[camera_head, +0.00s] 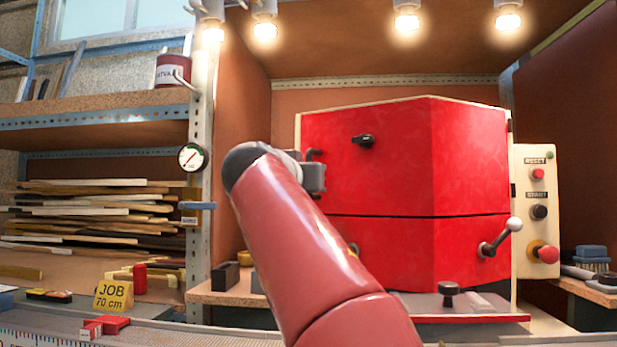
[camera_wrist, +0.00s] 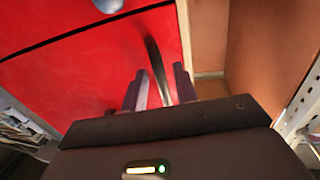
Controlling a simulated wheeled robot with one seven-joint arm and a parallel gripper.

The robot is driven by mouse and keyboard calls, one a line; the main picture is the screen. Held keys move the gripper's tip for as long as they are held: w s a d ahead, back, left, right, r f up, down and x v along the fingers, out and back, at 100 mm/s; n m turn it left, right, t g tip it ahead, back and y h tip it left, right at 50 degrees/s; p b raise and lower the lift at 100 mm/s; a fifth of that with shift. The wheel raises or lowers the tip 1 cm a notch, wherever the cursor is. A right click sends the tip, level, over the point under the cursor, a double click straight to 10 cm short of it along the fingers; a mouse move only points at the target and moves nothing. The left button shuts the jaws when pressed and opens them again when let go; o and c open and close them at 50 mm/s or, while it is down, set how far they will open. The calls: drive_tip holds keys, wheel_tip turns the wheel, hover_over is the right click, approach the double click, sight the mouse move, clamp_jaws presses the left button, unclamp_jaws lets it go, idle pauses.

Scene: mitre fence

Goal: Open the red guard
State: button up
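The red guard (camera_head: 390,185) fronts a cabinet right of centre in the head view. Its two angled faces are crossed by a dark horizontal seam, and it looks closed. A black knob (camera_head: 363,141) sits on its upper left face. My gripper (camera_head: 317,177) is at the guard's left edge, partly hidden by my red arm. In the wrist view the guard (camera_wrist: 85,75) fills the left side. A dark curved handle (camera_wrist: 156,68) stands between my two fingers (camera_wrist: 160,92). The fingers are apart, with a gap showing on the left; contact with the handle is unclear.
A lever with a ball end (camera_head: 500,237) sticks out at the guard's lower right. A control panel (camera_head: 538,210) with buttons stands right of it. A post with a gauge (camera_head: 193,157) and shelves of wood strips (camera_head: 95,213) are at left. A yellow JOB sign (camera_head: 113,295) stands in front.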

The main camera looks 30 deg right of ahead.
drive_tip(key=shift+x, duration=1.1)
drive_tip(key=shift+s, duration=0.1)
drive_tip(key=shift+c, duration=0.2)
clamp_jaws()
